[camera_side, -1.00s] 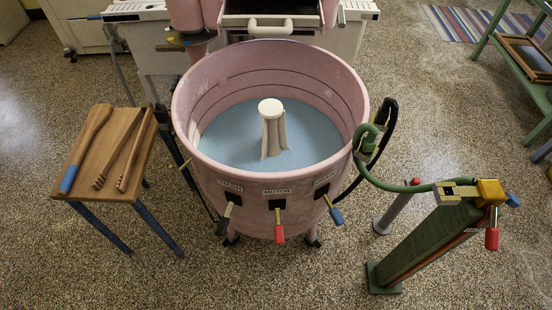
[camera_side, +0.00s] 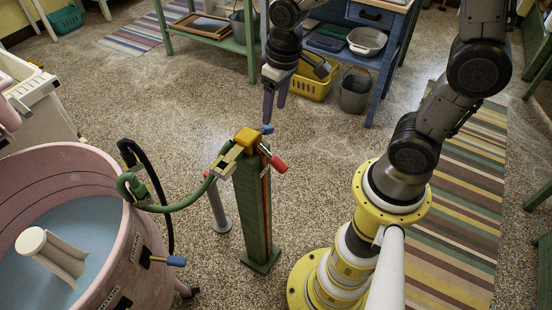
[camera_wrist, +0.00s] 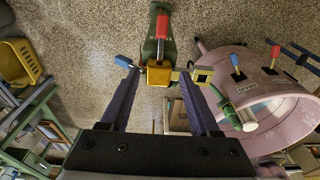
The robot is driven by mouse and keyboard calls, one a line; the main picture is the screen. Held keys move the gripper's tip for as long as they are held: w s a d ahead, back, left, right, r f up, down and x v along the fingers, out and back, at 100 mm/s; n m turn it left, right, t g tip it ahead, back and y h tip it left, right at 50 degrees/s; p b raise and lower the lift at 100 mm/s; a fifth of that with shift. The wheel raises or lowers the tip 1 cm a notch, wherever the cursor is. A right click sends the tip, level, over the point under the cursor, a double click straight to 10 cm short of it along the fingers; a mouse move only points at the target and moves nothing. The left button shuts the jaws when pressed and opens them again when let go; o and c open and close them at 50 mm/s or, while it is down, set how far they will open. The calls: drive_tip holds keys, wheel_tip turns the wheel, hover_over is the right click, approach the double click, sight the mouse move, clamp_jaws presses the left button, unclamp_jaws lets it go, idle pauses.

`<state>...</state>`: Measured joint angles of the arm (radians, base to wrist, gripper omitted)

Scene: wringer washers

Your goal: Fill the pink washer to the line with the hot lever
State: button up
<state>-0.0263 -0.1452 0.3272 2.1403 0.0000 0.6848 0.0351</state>
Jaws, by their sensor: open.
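The pink washer (camera_side: 150,262) stands at the left of the side view. Pale blue water (camera_side: 88,218) lies inside around a cream agitator (camera_side: 50,250), with faint lines on the inner wall above it. A green post (camera_side: 253,210) carries a yellow valve block (camera_side: 247,139) with a red lever (camera_side: 279,165) and a blue lever (camera_side: 266,129). My gripper (camera_side: 274,115) points down with purple fingers just above and behind the valve. In the wrist view its open fingers (camera_wrist: 160,74) are apart and empty, with the yellow block and red lever (camera_wrist: 162,27) beyond them.
A green hose (camera_side: 185,203) runs from the valve to the washer's rim. A small grey post (camera_side: 219,205) stands beside the green post. A yellow basket (camera_side: 314,80) and grey bucket (camera_side: 355,92) sit behind. Open floor (camera_side: 340,150) lies right of the valve.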

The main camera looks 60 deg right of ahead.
drive_tip(key=g, duration=0.2)
hover_over(277, 159)
wheel_tip(277, 159, down, 5)
wheel_tip(277, 159, down, 13)
idle(0.3)
clamp_jaws()
idle(1.4)
